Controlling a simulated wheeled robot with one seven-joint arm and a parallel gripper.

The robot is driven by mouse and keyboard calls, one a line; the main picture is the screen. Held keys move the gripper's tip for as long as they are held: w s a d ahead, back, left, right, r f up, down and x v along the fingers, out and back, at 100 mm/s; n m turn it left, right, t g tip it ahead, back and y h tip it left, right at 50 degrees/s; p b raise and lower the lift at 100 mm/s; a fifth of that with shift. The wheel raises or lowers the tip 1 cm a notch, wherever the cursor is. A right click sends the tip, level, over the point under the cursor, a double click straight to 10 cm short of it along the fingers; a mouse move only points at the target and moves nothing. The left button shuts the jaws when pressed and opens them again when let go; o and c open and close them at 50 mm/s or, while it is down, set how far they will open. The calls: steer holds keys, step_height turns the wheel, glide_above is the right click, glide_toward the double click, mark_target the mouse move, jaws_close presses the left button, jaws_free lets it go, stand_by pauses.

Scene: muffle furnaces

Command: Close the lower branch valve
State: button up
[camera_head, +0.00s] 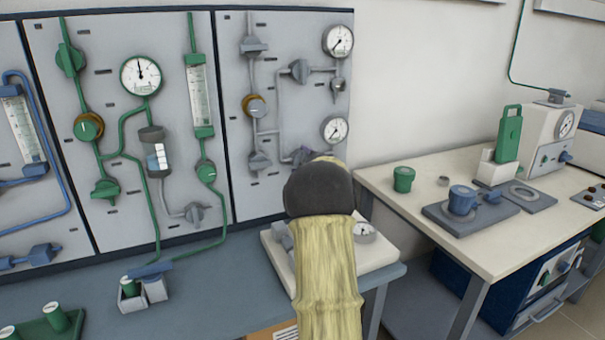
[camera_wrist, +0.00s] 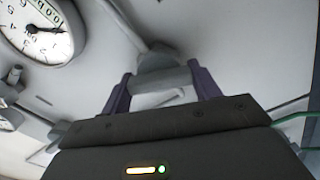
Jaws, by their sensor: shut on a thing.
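The lower branch valve (camera_wrist: 160,78) is a grey knob on a grey pipe, in the middle of the wrist view. My gripper (camera_wrist: 163,84) has its two purple fingers on either side of the knob and is shut on it. In the head view, my dark wrist and pale sleeved arm cover most of this valve at the lower right of the right panel (camera_head: 235,195). Only a bit of grey and purple shows there. The upper branch valve (camera_head: 300,71) is a grey knob on the pipe above.
A lower gauge (camera_head: 335,129) is close to my wrist and also fills the upper left of the wrist view (camera_wrist: 38,32). An upper gauge (camera_head: 338,41) is above it. A white device (camera_head: 375,250) stands on the bench under my arm. A side table (camera_head: 440,240) is at right.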

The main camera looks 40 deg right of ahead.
steer(key=n+b, duration=0.3)
steer(key=shift+f, duration=0.3)
steer(key=shift+r+n+b, duration=0.1)
steer(key=shift+n+b, duration=0.55)
steer(key=shift+n, duration=0.25)
steer(key=o, duration=1)
steer(key=shift+r, duration=0.1)
steer(key=v, duration=1.7)
steer(key=shift+s+p, duration=0.2)
steer(key=shift+p, duration=0.15)
steer(key=shift+d, duration=0.15)
